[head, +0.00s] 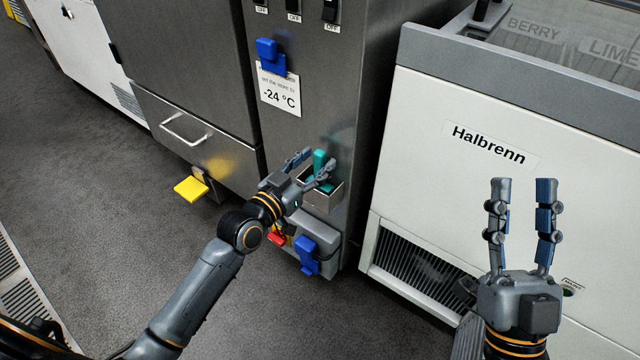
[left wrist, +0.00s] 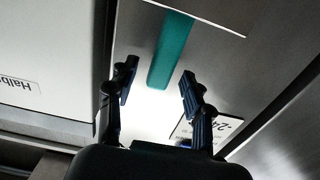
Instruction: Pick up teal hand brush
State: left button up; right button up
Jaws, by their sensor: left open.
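The teal hand brush (head: 318,161) stands in a small metal holder (head: 327,194) on the front of the steel cabinet. Its handle sticks up above the rim, and its lower part is hidden. My left gripper (head: 312,168) is open at the holder, with its fingers close to the handle. In the left wrist view the teal handle (left wrist: 171,50) runs up between and beyond the two open fingertips (left wrist: 158,88), not clamped. My right gripper (head: 521,190) is open and empty, pointing up in front of the white Halbrenn chest.
A blue clip (head: 270,56) and a -24 °C note (head: 280,93) are above the holder. A blue latch (head: 307,255) and a red part (head: 276,238) are below. The white Halbrenn chest (head: 480,185) stands close at right. A yellow pedal (head: 191,188) juts out at left.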

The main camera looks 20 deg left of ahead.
pick_arm(q)
jog(key=shift+w+d, duration=0.1)
jog(key=shift+w, duration=0.15)
grip_shut()
dwell(0.3)
